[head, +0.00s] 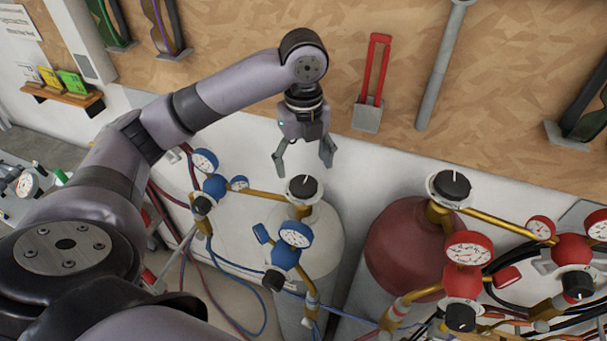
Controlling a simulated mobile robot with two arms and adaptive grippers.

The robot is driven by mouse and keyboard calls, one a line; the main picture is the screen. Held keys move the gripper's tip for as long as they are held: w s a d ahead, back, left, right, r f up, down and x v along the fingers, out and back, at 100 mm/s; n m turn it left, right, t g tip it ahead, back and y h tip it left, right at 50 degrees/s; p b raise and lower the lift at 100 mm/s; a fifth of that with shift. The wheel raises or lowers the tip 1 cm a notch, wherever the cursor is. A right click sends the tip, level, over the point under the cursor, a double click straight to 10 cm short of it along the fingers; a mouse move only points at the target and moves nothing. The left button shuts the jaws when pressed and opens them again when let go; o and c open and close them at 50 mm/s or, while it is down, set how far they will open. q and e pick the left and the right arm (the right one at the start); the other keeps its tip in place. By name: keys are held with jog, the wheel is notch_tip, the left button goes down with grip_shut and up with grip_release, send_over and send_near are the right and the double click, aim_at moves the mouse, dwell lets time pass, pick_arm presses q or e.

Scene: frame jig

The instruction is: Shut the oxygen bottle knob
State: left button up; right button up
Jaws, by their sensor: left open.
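A white bottle (245,230) with blue gauges (296,235) and blue regulators stands at the lower middle. A black knob (302,188) with a white mark sits on top of its brass valve. No label on the bottle can be read from here. My left gripper (304,160) points down with its fingers spread, empty, just above and behind the black knob in the picture. It appears apart from the knob, though the depth gap is hard to tell. My right gripper is not in view.
A dark red bottle (395,240) with red gauges (469,248) and its own black knob (452,186) stands to the right. Blue and red hoses run low around the bottles. A wooden wall panel (500,110) holds hanging tools behind my left gripper.

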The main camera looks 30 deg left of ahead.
aim_at(304, 184)
pick_arm(q)
notch_tip(304, 184, up, 6)
jog(key=shift+r, duration=0.15)
dwell(0.7)
